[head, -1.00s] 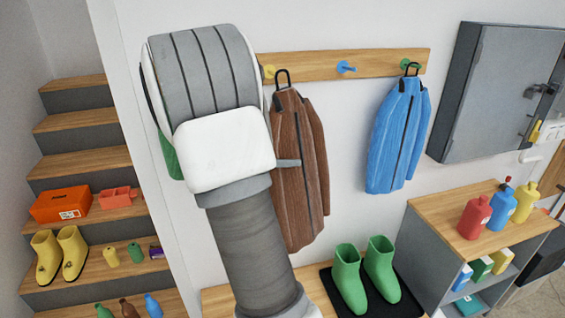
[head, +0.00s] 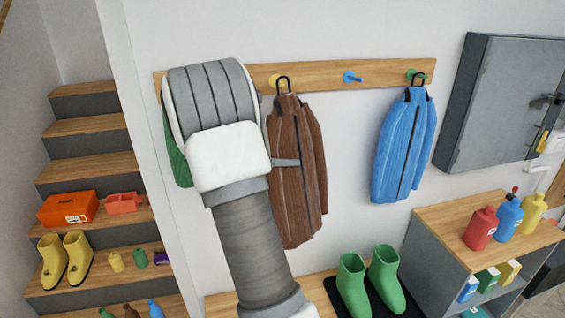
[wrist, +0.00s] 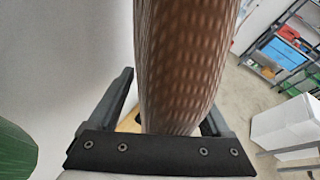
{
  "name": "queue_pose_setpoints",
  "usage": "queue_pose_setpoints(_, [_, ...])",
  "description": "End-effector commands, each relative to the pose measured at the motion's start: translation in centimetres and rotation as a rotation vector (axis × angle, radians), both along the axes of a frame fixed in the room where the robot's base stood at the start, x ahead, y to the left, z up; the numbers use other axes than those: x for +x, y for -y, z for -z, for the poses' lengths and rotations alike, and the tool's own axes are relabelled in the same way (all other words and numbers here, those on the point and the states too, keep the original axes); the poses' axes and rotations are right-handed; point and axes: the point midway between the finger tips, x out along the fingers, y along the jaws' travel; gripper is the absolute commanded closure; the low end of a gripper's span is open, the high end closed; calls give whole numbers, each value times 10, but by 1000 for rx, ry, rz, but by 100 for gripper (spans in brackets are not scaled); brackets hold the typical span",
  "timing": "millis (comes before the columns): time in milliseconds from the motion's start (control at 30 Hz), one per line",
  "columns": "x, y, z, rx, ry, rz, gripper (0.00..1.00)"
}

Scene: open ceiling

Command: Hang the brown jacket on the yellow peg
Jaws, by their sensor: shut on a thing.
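The brown jacket (head: 300,175) is upright in front of the wall, its black hanging loop at the top. The yellow peg (head: 273,80) on the wooden rail shows just left of that loop; I cannot tell whether the loop is around the peg or only in front of it. My gripper (head: 284,162) is at the jacket's middle, mostly hidden behind my own arm, with one grey finger across the jacket front. In the wrist view the brown jacket (wrist: 185,65) fills the space between the fingers of my gripper (wrist: 168,112), which is shut on it.
The rail (head: 315,73) also has a blue peg (head: 352,77), empty, and a green peg holding a blue jacket (head: 403,150). A green garment (head: 175,150) is partly behind my arm. Green boots (head: 368,280) stand below; a grey cabinet (head: 505,100) is at right.

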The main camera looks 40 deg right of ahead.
Motion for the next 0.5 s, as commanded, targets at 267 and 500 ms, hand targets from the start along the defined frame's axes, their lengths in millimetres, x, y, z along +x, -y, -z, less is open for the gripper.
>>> queue_pose_setpoints(267, [14,8,-1,-2,0,0,100])
queue_pose_setpoints(500, [23,13,5,-2,0,0,100])
